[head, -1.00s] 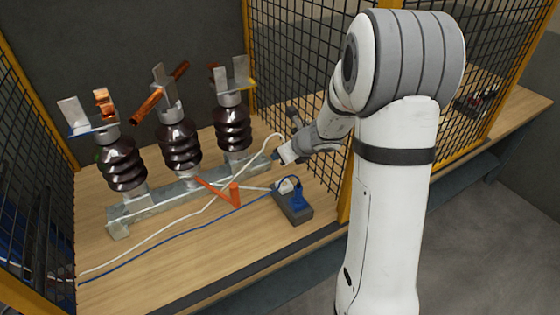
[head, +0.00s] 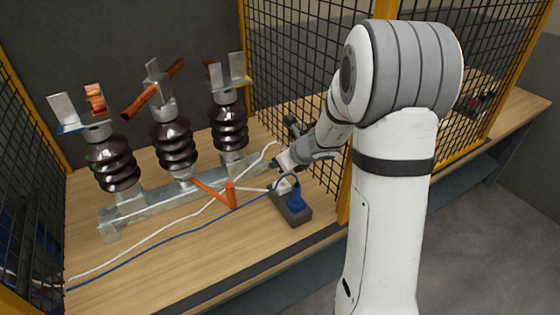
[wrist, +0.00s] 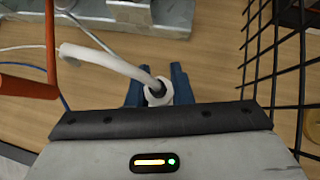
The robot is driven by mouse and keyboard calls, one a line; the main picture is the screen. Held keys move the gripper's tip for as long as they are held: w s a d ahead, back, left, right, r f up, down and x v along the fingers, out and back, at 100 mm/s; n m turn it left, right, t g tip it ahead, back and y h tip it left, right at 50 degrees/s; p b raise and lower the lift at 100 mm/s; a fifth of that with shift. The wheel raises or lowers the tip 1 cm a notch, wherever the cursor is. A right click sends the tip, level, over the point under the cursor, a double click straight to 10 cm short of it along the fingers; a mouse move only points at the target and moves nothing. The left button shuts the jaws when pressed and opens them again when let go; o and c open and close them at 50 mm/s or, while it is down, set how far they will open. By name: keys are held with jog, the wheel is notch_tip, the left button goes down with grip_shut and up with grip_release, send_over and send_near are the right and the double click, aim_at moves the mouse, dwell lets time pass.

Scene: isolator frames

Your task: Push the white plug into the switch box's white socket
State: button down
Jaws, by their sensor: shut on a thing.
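My gripper (head: 277,166) is shut on the white plug (wrist: 158,95), which sits between its blue fingers in the wrist view. The plug's thick white cable bends away to the upper left. In the head view the gripper is just above the back end of the dark grey switch box (head: 295,217). The white socket (head: 284,187) shows partly on the box below the gripper. A blue plug (head: 296,199) with a blue cable stands upright at the box's nearer part. The plug's lower end is hidden, so I cannot tell whether it touches the socket.
Three dark insulators (head: 174,146) stand on a metal rail (head: 150,208) to the left. An orange lever (head: 231,196) lies between rail and box. White and blue cables cross the wooden table (head: 190,262). A black mesh fence (head: 300,90) stands close behind and right.

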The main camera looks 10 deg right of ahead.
jog(key=shift+f+b, duration=0.75)
jog(key=shift+f, duration=0.4)
jog(key=shift+f+b, duration=0.2)
jog(key=shift+b, duration=0.15)
dwell(0.9)
jog(key=shift+a+f+b, duration=0.1)
jog(key=shift+f+b, duration=0.2)
jog(key=shift+f+b, duration=0.3)
jog(key=shift+r+p, duration=0.4)
jog(key=shift+r, duration=0.1)
jog(key=shift+f+b, duration=0.6)
jog(key=shift+b, duration=0.15)
dwell(1.6)
jog(key=c, duration=1.2)
grip_release()
notch_tip(320, 180, up, 10)
jog(key=p, duration=0.4)
